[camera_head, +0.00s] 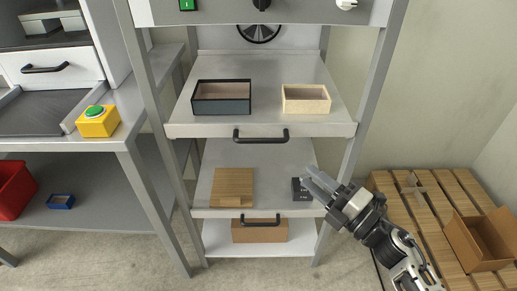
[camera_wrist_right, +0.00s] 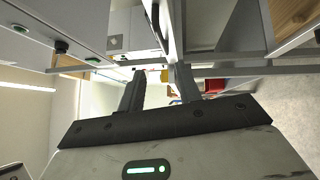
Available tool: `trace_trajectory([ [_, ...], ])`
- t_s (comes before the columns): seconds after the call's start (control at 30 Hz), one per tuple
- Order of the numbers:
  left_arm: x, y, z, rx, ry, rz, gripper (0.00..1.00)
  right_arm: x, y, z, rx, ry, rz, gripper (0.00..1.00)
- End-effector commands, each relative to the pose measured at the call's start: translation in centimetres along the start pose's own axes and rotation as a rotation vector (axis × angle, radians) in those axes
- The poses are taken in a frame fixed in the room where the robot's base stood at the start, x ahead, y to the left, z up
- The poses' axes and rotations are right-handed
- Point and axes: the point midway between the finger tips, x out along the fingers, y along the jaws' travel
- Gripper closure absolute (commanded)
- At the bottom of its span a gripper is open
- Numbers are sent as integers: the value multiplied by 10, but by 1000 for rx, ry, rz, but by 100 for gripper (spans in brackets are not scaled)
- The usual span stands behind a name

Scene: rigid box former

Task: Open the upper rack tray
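The upper rack tray (camera_head: 222,129) is a grey metal shelf in the middle of the head view, with a dark bar handle (camera_head: 261,139) on its front edge. It carries an open dark blue-grey box (camera_head: 222,107) and an open pale wooden box (camera_head: 306,106). My right gripper (camera_head: 309,177) is below and to the right of that handle, apart from it, overlapping the lower tray's right side in the picture. In the right wrist view its two fingers (camera_wrist_right: 159,92) are spread with nothing between them. My left gripper is not in view.
The lower tray (camera_head: 270,158) has its own handle (camera_head: 260,221) and holds a wooden block (camera_head: 233,186) and a dark item (camera_head: 300,189). Rack posts (camera_head: 368,90) flank the trays. A pallet (camera_head: 415,205) with an open carton (camera_head: 480,241) is at right, a workbench (camera_head: 145,100) at left.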

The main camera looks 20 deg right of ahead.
Motion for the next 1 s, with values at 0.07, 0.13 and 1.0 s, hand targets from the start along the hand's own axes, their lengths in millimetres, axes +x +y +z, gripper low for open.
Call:
trace_trajectory([
  [0.07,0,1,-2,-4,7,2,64,3,-3,0,-54,30,-6,66],
  [0.13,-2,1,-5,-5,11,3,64,9,-2,-1,-67,39,-7,66],
  [1.0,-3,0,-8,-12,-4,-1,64,156,-4,-7,-57,36,-8,66],
])
